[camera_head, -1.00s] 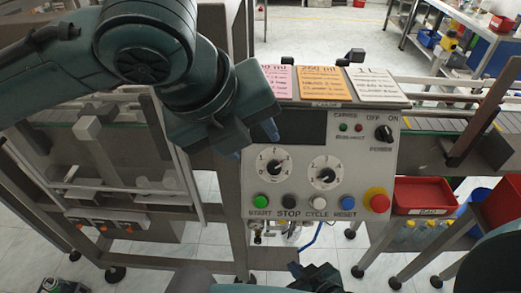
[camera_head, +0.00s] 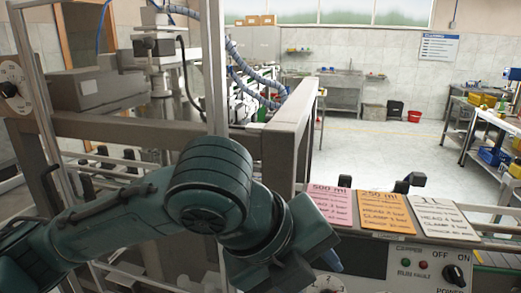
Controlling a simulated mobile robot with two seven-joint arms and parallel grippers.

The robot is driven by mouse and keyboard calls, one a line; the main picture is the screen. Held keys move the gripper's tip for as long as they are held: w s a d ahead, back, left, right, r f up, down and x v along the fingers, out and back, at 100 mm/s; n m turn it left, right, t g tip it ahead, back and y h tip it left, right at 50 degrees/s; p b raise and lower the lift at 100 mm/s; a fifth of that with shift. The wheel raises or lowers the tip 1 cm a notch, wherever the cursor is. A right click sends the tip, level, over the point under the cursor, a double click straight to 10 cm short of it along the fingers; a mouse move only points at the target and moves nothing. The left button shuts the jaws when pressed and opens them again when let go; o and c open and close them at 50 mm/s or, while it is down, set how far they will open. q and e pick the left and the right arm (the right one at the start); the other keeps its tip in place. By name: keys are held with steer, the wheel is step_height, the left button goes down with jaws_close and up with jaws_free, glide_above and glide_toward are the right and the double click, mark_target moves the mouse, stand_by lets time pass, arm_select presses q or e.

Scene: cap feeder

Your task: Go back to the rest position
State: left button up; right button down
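My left arm reaches in from the left, across the lower middle of the camera_head view. Its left gripper (camera_head: 330,259) points down in front of the control panel (camera_head: 359,257). A bluish fingertip shows, but the gap between the fingers is hidden, so I cannot tell whether it is open or shut. The panel's upper part shows the small red and green lamps and the black power knob (camera_head: 455,275). Its lower buttons are out of the picture. My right gripper is not in view.
Pink, orange and white cards (camera_head: 387,211) lie on top of the panel. A grey machine frame (camera_head: 287,135) rises behind my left arm. Shelves with bins (camera_head: 490,130) stand at the right. Open floor (camera_head: 385,150) lies beyond the panel.

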arm_select(q)
steer(key=w+a+f+n+t+h, duration=0.1)
steer(key=a+f+n, duration=0.4)
steer(key=f+n, duration=0.4)
steer(key=w+a+f+n+t, duration=0.2)
steer(key=a+f+n, duration=0.4)
steer(key=n, duration=0.5)
steer(key=s+a+f+n+g+y, duration=0.3)
steer(key=s+a+f+n+y, duration=0.4)
steer(key=s+a+f+n, duration=0.65)
steer(key=w+d+f+m+t+h, duration=0.1)
steer(key=w+f+t, duration=0.1)
steer(key=f, duration=0.4)
steer(key=w+d+f+m+t+h, duration=0.1)
steer(key=w+f+m+t, duration=0.1)
steer(key=f, duration=0.4)
steer(key=shift+w+d+t+h, duration=0.15)
steer(key=shift+w+t+h, duration=0.15)
steer(key=shift+w+t, duration=0.8)
steer(key=shift+s+t, duration=0.3)
